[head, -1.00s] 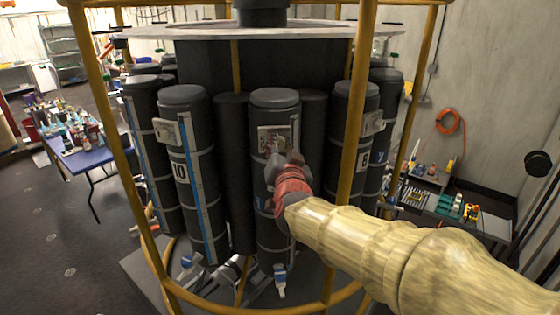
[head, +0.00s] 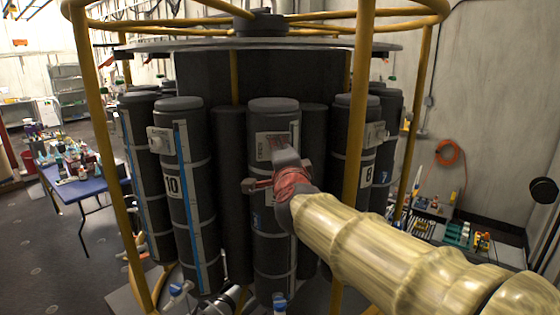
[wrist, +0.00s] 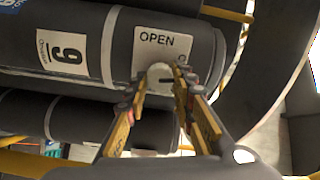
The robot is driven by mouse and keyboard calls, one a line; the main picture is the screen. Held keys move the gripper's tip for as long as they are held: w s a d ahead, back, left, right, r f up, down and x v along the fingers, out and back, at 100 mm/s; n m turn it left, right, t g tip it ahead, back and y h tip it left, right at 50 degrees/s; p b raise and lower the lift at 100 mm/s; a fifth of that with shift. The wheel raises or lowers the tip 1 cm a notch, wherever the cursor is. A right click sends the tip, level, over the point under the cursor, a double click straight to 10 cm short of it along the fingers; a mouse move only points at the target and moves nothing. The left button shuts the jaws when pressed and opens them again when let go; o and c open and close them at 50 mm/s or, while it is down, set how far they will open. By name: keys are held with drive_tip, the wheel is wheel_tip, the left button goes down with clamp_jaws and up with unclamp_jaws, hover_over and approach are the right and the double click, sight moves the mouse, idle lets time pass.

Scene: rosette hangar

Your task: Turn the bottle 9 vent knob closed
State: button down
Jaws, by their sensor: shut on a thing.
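Bottle 9 (head: 273,236) is the dark grey cylinder at the centre of the head view. In the wrist view, bottle 9 (wrist: 28,48) lies sideways and shows its white number label. A pale plate (head: 263,147) is on its upper front and reads OPEN in the wrist view (wrist: 160,41). The light, rounded vent knob (wrist: 160,72) sits at the edge of that plate. My gripper (wrist: 162,84) has its two fingers on either side of the knob and is shut on it. In the head view, my gripper (head: 276,172) covers the knob.
Yellow frame posts (head: 357,130) stand around the bottles, one just right of my gripper. Bottle 10 (head: 190,240) is to the left and bottle 8 (head: 343,190) to the right. A blue table (head: 88,182) with bottles stands at left.

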drive_tip(key=shift+f+m+b, duration=0.1)
drive_tip(key=shift+m+b, duration=0.55)
drive_tip(key=shift+m, duration=0.45)
drive_tip(key=c, duration=1.5)
unclamp_jaws()
drive_tip(key=s+d, duration=0.1)
drive_tip(key=s, duration=1.1)
drive_tip(key=shift+d, duration=0.25)
